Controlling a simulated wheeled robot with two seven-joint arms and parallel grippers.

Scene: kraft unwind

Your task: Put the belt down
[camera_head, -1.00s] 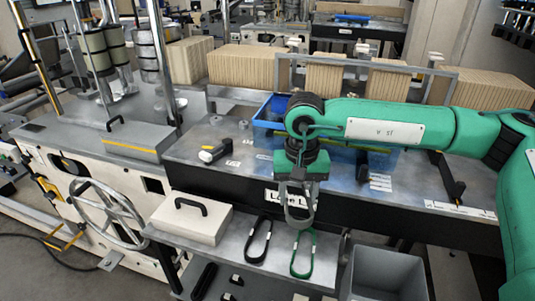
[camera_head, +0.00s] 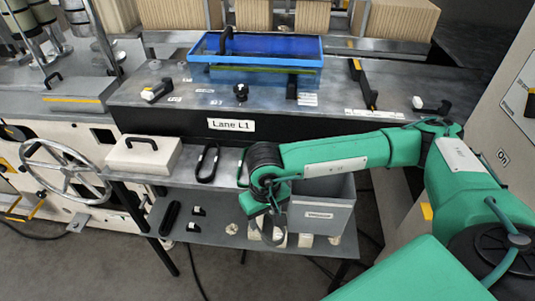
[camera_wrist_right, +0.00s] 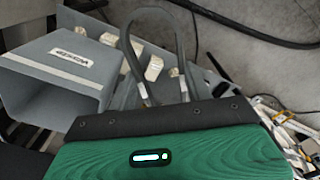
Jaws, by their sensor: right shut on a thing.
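My right gripper (camera_head: 262,208) points down over the lower shelf (camera_head: 222,232), just left of the grey bin (camera_head: 335,222). It is shut on a grey belt (camera_head: 272,236), a narrow loop that hangs below it. In the right wrist view the belt (camera_wrist_right: 127,40) arches out past the dark front edge of my gripper, beside the bin (camera_wrist_right: 50,85). Whether the belt touches the shelf cannot be told. A black belt (camera_head: 207,163) lies on the upper shelf. A green belt (camera_head: 242,169) lies beside it, partly hidden by my right arm. My left gripper is out of view.
A cream box with a handle (camera_head: 145,155) stands on the upper shelf. A dark oblong loop (camera_head: 171,217) and several small pale blocks (camera_head: 305,240) are on the lower shelf. Floor in front is clear.

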